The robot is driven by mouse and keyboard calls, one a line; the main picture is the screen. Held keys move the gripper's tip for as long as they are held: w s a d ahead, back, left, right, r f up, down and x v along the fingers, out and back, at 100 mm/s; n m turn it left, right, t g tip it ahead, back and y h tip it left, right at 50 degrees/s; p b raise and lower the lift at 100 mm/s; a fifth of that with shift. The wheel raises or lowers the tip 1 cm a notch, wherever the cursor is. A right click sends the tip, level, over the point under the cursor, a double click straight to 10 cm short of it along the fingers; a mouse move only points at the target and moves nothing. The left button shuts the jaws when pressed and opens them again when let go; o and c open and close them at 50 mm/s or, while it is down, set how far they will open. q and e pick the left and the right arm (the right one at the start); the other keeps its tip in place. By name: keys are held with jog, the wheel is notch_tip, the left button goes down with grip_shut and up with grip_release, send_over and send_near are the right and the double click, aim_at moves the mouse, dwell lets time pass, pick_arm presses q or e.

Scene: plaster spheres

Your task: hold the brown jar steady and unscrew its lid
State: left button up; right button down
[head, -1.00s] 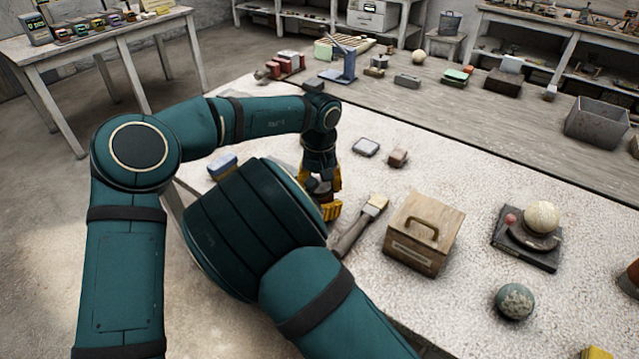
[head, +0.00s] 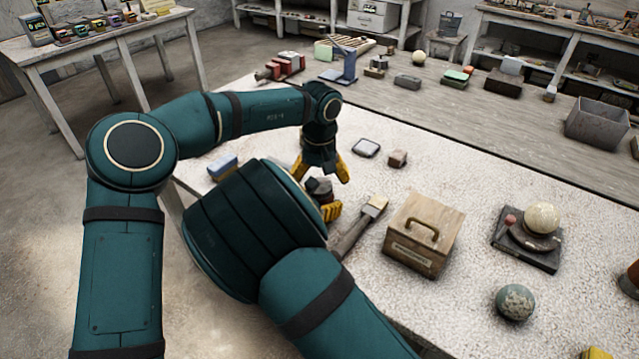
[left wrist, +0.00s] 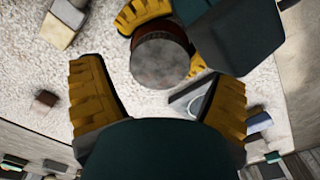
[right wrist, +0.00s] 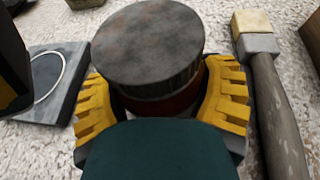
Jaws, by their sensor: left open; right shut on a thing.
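The brown jar (right wrist: 165,106) stands upright with its dark grey, round lid (right wrist: 148,48) on top. The lid also shows in the left wrist view (left wrist: 160,60) and, partly covered, in the head view (head: 319,186). My right gripper (right wrist: 162,90) is shut on the jar's body below the lid, a yellow finger on each side. In the head view my right arm hides most of the jar. My left gripper (head: 320,174) is open and empty just above the lid, pointing down, its yellow fingers spread wide to either side and apart from the lid.
A brush (head: 362,226) and a wooden box with a handle (head: 424,235) lie right of the jar. A blue-and-white block (head: 223,166), a flat grey-framed item (head: 366,148) and a small brown block (head: 397,158) are nearby. Spheres (head: 515,302) sit farther right.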

pick_arm(q)
jog(key=shift+o, duration=0.2)
notch_tip(320, 180, up, 3)
jog(key=shift+f, duration=0.2)
notch_tip(320, 180, up, 3)
jog(key=m, duration=0.3)
jog(key=shift+f, duration=3.85)
jog(key=c, duration=1.3)
jog(key=shift+n, duration=1.6)
jog(key=o, duration=1.3)
jog(key=shift+c, duration=0.2)
